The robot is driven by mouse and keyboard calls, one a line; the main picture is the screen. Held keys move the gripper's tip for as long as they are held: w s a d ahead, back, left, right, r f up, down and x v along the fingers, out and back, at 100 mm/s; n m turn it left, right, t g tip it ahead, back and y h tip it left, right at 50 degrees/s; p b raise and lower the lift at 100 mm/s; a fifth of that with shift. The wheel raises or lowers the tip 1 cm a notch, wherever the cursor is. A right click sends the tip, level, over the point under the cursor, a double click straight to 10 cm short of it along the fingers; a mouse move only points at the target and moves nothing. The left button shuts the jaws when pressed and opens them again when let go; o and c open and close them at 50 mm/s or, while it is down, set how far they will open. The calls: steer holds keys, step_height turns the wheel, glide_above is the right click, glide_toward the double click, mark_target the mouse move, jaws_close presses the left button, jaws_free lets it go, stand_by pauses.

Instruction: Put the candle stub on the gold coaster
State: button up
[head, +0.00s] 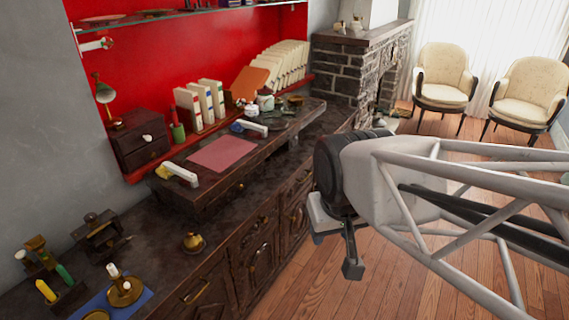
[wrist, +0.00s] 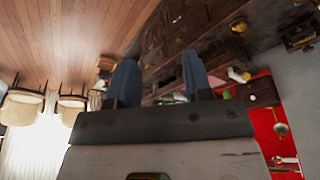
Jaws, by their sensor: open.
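A short white candle stub (head: 113,270) stands at or on a round brass holder (head: 126,293) at the bottom left of the head view; I cannot tell how it is seated. A round gold dish (head: 96,315), possibly the gold coaster, is cut off by the bottom edge, by a blue cloth (head: 140,299). My gripper (head: 350,266) hangs over the floor in front of the cabinet, far right of these things. In the wrist view my gripper (wrist: 160,78) has its two fingers wide apart with nothing between them.
A small brass piece (head: 193,243) sits near the counter's front edge. A dark wooden device (head: 102,232) and a stand with coloured sticks (head: 62,295) are near the candle. A raised shelf (head: 215,190) bears a red mat (head: 222,153). The counter between is mostly bare.

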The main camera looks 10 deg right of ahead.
steer(key=shift+s+d+r+g, duration=0.15)
steer(key=shift+s+d, duration=0.05)
steer(key=shift+s, duration=0.45)
steer(key=shift+s+d+r+g, duration=0.1)
steer(key=shift+s+d+g, duration=0.1)
steer(key=shift+s, duration=0.45)
steer(key=shift+o, duration=0.5)
steer(key=shift+w, duration=0.1)
